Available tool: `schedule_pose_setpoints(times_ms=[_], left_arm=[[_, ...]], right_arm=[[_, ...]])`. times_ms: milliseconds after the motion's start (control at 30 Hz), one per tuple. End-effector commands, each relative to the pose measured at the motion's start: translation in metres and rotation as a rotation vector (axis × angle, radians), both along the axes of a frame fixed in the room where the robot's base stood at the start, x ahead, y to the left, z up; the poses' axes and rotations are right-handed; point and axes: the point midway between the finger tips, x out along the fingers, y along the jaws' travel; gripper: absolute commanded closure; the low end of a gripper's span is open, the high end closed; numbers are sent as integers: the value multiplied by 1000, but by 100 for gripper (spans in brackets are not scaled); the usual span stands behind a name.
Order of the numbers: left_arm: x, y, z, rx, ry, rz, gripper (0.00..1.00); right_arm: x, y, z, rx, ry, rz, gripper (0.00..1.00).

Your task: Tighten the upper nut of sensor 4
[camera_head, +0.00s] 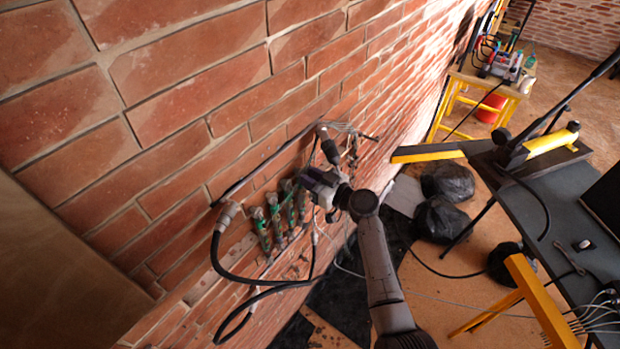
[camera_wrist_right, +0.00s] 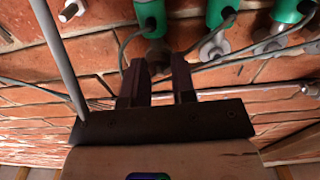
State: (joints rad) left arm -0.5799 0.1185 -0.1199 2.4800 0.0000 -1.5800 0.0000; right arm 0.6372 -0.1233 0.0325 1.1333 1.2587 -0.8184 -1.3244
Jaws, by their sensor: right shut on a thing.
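Several green sensors (camera_head: 273,213) stand in a row on the brick wall in the head view, with metal fittings at their ends. My right gripper (camera_head: 308,183) is at the right end of this row, and its body hides part of the nearest sensor. In the right wrist view, the two dark fingers of my right gripper (camera_wrist_right: 158,66) are shut on a dull metal nut (camera_wrist_right: 156,50) at the end of a green sensor (camera_wrist_right: 150,14). The fingertips partly cover the nut. I cannot read any sensor number. My left gripper is in neither view.
A thick black hose (camera_head: 228,277) loops below the sensors. Thin cables cross the wall near my fingers. A dark workbench (camera_head: 568,215) with a yellow-handled tool stands at the right. Black bags (camera_head: 440,215) lie on the floor behind my right arm.

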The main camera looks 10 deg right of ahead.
Motion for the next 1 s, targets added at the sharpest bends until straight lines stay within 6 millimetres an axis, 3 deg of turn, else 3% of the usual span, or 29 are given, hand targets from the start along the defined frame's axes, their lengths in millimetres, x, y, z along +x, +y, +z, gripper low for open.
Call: schedule_pose_setpoints(times_ms=[100,300,867,900,1000], left_arm=[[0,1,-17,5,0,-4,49],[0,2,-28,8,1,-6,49],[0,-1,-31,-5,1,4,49],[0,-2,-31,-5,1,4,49],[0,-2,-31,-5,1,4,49]], right_arm=[[0,0,-4,70,73,0,99],[0,0,-3,199,213,0,99],[0,0,0,294,317,1,99],[0,0,0,294,317,1,74],[0,0,0,294,317,1,64]])
